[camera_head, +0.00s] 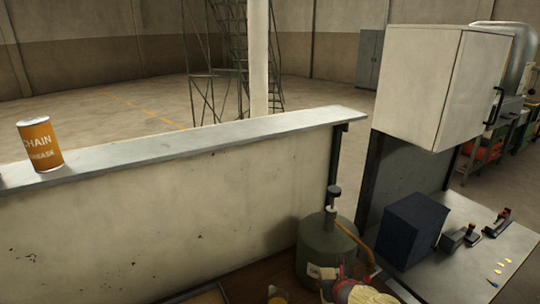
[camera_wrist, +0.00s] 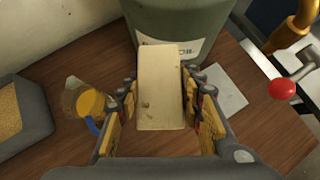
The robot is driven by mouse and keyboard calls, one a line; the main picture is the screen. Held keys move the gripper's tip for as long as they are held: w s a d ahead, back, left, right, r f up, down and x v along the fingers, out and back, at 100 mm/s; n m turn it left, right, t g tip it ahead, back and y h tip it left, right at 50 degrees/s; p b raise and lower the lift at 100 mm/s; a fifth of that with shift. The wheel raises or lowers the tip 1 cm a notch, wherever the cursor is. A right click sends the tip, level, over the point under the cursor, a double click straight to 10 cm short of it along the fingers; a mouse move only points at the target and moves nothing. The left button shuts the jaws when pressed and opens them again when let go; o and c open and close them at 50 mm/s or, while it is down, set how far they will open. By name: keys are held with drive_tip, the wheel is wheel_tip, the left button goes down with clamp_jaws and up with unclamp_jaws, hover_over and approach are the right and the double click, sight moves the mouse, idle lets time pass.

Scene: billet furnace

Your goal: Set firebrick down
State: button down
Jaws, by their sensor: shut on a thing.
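The firebrick (camera_wrist: 162,90) is a pale cream block in the middle of the wrist view. My gripper (camera_wrist: 162,108) is shut on it, with yellow-padded fingers along its left and right sides. The brick's far end is close to a green canister with a white label (camera_wrist: 185,22). The brown wooden surface (camera_wrist: 95,145) lies beneath. I cannot tell whether the brick touches it.
A clear jug with yellow contents (camera_wrist: 90,103) stands left of my gripper. A grey tray of granules (camera_wrist: 15,115) lies farther left. A white sheet (camera_wrist: 225,88) lies to the right, near a red-knobbed lever (camera_wrist: 282,88). The green canister (camera_head: 325,245) also shows in the head view.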

drive_tip(key=f+b, duration=0.2)
drive_tip(key=f, duration=0.2)
drive_tip(key=f+b, duration=0.3)
drive_tip(key=f, duration=0.1)
drive_tip(key=f+b, duration=0.3)
drive_tip(key=f, duration=0.2)
drive_tip(key=shift+s, duration=0.25)
drive_tip(key=shift+f+b, duration=0.3)
drive_tip(key=shift+b, duration=0.15)
drive_tip(key=shift+s, duration=0.1)
